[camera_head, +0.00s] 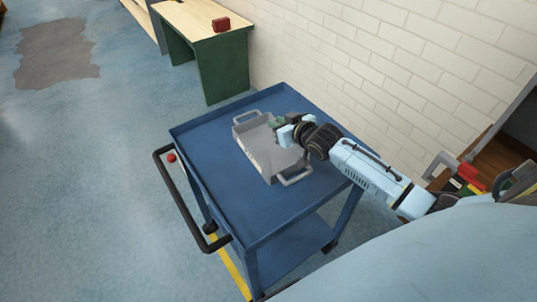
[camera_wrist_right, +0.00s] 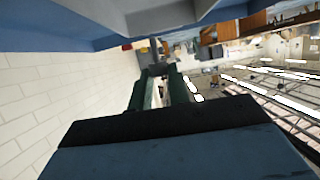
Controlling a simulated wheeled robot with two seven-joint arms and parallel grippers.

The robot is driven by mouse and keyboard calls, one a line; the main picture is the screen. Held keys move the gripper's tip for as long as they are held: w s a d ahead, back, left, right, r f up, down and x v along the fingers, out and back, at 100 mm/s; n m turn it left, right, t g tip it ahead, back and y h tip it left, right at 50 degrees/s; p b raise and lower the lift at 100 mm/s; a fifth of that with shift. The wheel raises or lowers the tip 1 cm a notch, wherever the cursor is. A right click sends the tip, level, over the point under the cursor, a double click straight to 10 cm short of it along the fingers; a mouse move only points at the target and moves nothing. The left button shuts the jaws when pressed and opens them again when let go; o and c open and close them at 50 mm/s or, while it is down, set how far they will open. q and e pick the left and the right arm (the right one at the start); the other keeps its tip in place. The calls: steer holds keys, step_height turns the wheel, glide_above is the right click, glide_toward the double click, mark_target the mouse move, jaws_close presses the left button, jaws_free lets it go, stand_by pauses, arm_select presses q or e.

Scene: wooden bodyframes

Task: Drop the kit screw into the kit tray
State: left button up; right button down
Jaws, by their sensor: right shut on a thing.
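The grey kit tray (camera_head: 262,152), with a raised handle at each end, sits on the top of a blue cart. My right gripper (camera_head: 277,122) is over the tray's far right side in the head view. In the right wrist view its green fingers (camera_wrist_right: 158,84) are shut on a small grey thing (camera_wrist_right: 156,69), which appears to be the kit screw; its shape is hard to make out. The screw cannot be made out in the head view. The tray's grey wall (camera_wrist_right: 165,18) shows along the top of the wrist view. My left gripper is not in view.
The blue cart (camera_head: 225,205) has a raised rim and a black push handle (camera_head: 176,190) at its left. A white brick wall (camera_head: 400,60) stands behind it. The cart's near top is clear.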

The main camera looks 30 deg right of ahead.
steer(key=c, duration=1.2)
jaws_free()
steer(key=shift+f, duration=0.1)
steer(key=shift+c, duration=0.2)
steer(key=shift+s, duration=0.15)
steer(key=p+v, duration=0.2)
steer(key=v, duration=1.1)
steer(key=shift+s+a, duration=0.1)
